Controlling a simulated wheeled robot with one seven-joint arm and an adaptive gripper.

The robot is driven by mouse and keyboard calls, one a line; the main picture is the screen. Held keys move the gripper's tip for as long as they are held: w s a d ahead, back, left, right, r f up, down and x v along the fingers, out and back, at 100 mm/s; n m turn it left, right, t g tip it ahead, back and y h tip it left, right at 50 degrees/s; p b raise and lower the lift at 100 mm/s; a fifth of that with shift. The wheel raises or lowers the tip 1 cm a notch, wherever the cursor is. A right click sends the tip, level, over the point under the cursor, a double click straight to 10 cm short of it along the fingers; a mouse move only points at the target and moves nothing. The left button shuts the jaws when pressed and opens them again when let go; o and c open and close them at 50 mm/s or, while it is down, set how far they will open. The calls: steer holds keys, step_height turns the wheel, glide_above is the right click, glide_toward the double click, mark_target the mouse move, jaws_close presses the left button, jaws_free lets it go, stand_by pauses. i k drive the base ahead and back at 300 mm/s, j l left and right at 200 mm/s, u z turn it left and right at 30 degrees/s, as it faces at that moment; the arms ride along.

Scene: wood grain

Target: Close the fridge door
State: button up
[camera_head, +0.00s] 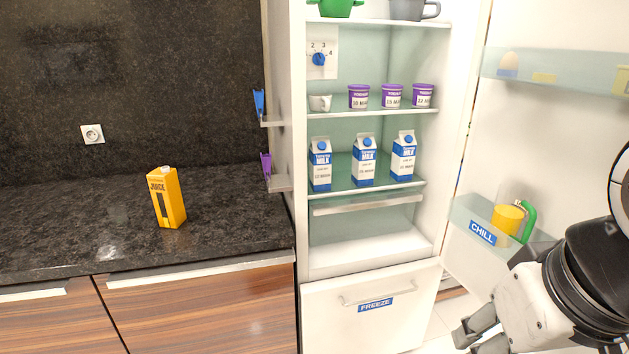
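The fridge (380,240) stands open in the head view, with its shelves showing. Its door (520,140) is swung wide to the right, and its inner side with two door shelves faces me. My gripper (479,338) is at the lower right, in front of the door's lower part. Its fingers are spread apart with nothing visible between them. I cannot tell whether any part of it touches the door. The door's outer side and handle are hidden, and my arm covers the door's lower right part.
The door's lower shelf (477,232) holds a yellow jug (506,220) with a green handle. Milk cartons (363,160) and purple-lidded cups (391,96) stand on the fridge shelves. A closed freezer drawer (400,318) is below. A juice carton (166,198) stands on the dark counter (70,235) at left.

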mark_target(553, 124)
steer(key=k+l+z, duration=0.1)
steer(key=l+z, duration=0.3)
steer(key=l, duration=0.25)
steer(key=l+z, duration=0.35)
steer(key=l, duration=0.3)
